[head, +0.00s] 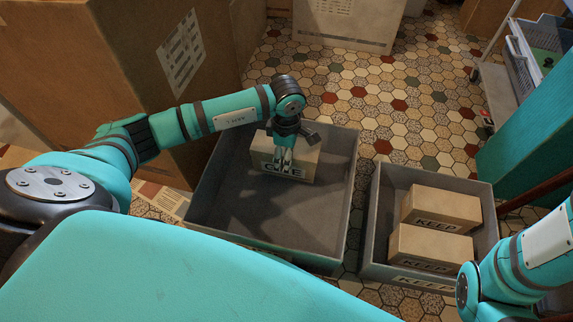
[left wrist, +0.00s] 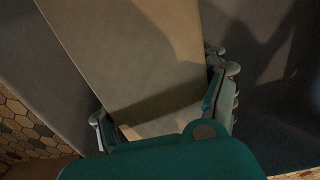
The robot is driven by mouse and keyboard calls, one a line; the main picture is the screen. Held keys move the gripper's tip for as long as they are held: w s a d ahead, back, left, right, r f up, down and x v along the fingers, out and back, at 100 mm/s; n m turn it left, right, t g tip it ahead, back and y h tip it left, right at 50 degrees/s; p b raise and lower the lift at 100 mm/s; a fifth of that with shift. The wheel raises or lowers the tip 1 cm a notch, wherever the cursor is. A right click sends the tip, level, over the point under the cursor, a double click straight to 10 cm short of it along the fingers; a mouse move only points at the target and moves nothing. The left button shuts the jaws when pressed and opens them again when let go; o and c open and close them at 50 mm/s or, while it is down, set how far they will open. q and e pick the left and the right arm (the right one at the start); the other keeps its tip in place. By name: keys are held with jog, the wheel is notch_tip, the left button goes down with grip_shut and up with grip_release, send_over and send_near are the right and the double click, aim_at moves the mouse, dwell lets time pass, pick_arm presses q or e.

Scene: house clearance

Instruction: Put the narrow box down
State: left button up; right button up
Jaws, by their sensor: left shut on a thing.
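The narrow box (head: 308,166) is tan cardboard with dark lettering on its front, partly covered by my gripper. It is at the back of the large grey tray (head: 194,196), within its walls as seen in the head view. I cannot tell whether it touches the tray's floor. My left gripper (head: 284,163) points down and is shut on the box. In the left wrist view the box (left wrist: 125,50) lies between the two fingers (left wrist: 162,108). My right arm shows at the lower right of the head view, but its gripper is out of frame.
A smaller grey tray (head: 372,235) to the right holds two boxes marked KEEP (head: 440,207). A large cardboard carton (head: 120,90) stands at the left, and a pale carton (head: 345,25) at the back. The front of the large tray is empty. Tiled floor (head: 400,110) is open behind the trays.

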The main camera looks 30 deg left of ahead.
pick_arm(q)
notch_tip(320, 180, down, 3)
jog(key=shift+f+b, duration=0.2)
jog(key=shift+b, duration=0.85)
jog(key=shift+r, duration=0.2)
jog(key=shift+f, duration=0.2)
jog(key=o, duration=1.5)
jog(key=shift+o, duration=0.2)
jog(key=shift+r, duration=0.1)
